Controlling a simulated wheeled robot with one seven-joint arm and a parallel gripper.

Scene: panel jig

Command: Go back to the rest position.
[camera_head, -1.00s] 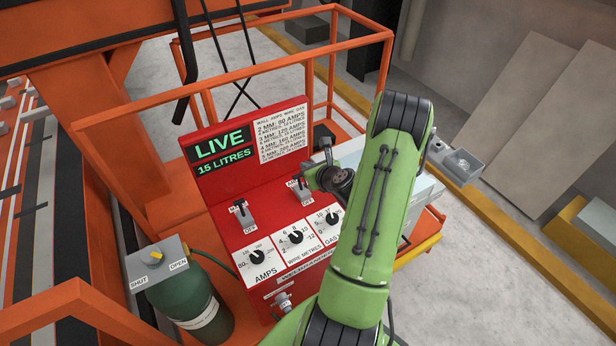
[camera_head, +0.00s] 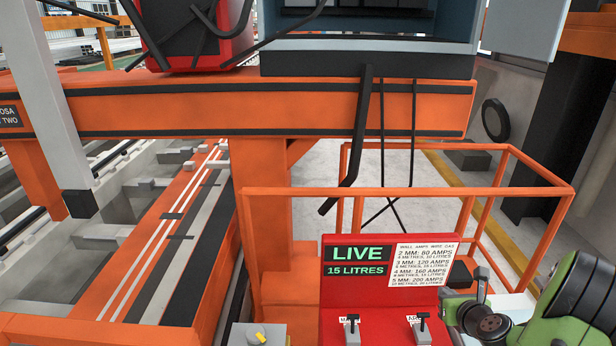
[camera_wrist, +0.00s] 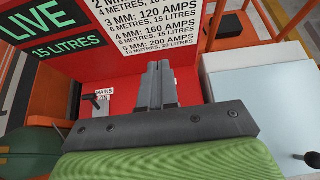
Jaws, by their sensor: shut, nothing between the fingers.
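My gripper (camera_wrist: 159,85) shows in the wrist view with its two grey fingers together and nothing between them. It is over the red welder panel, in front of the settings card. In the head view my green arm is at the lower right edge, and the gripper's fingers cannot be made out there. The red panel (camera_head: 336,318) has a display (camera_head: 357,261) reading LIVE and 15 LITRES. The mains switch (camera_head: 350,326) and the arc switch (camera_head: 422,326) stand on its sloped face. The mains switch (camera_wrist: 92,101) also shows left of the fingers in the wrist view.
An orange guard rail (camera_head: 420,191) surrounds the panel. A thick orange beam (camera_head: 200,108) crosses above, with a black hose (camera_head: 358,145) hanging from it. A grey box with a yellow knob (camera_head: 260,337) is left of the panel. A pale box (camera_wrist: 245,85) is right of my gripper.

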